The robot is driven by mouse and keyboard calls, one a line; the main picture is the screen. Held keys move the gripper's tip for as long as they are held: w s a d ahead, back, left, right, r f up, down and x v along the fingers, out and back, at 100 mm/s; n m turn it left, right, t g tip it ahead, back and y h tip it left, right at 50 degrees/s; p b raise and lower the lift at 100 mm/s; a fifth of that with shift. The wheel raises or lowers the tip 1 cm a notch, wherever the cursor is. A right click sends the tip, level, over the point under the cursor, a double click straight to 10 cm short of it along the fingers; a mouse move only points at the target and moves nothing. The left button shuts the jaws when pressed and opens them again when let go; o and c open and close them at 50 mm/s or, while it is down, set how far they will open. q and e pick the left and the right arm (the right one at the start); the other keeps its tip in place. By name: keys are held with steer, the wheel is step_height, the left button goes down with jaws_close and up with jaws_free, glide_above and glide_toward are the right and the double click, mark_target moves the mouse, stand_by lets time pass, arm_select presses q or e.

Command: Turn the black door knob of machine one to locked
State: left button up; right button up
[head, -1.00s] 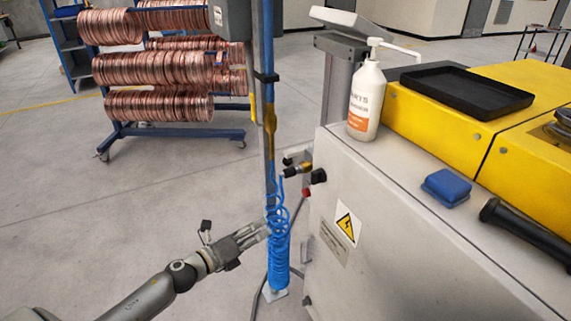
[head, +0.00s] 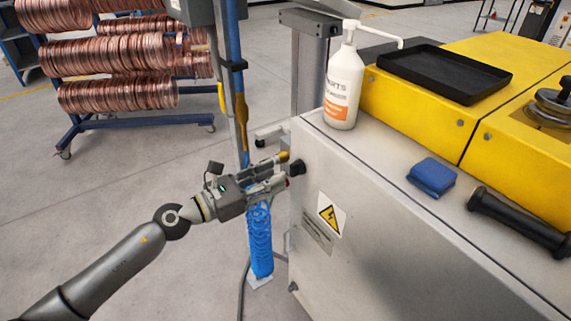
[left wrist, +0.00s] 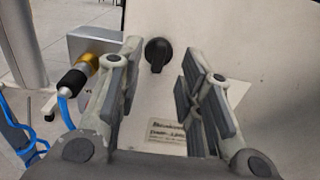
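The black door knob (head: 296,167) sticks out from the grey cabinet side of the machine (head: 370,215), near its left corner. In the left wrist view the knob (left wrist: 158,54) shows between and just beyond my open fingers, with a gap between it and both fingertips. My left gripper (head: 284,172) is close to the knob, on its left, in the head view. In the left wrist view its two fingers (left wrist: 160,80) stand apart with nothing between them. A label plate (left wrist: 166,135) shows below the knob. My right gripper is not in view.
A brass and black air fitting (left wrist: 82,74) with a blue hose sits left of the fingers. A blue coiled hose (head: 260,240) hangs below the gripper.

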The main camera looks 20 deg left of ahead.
mark_target(291, 168)
arm_select(q)
steer(key=shift+p+x, duration=0.6)
steer(key=shift+x, duration=1.75)
jaws_close()
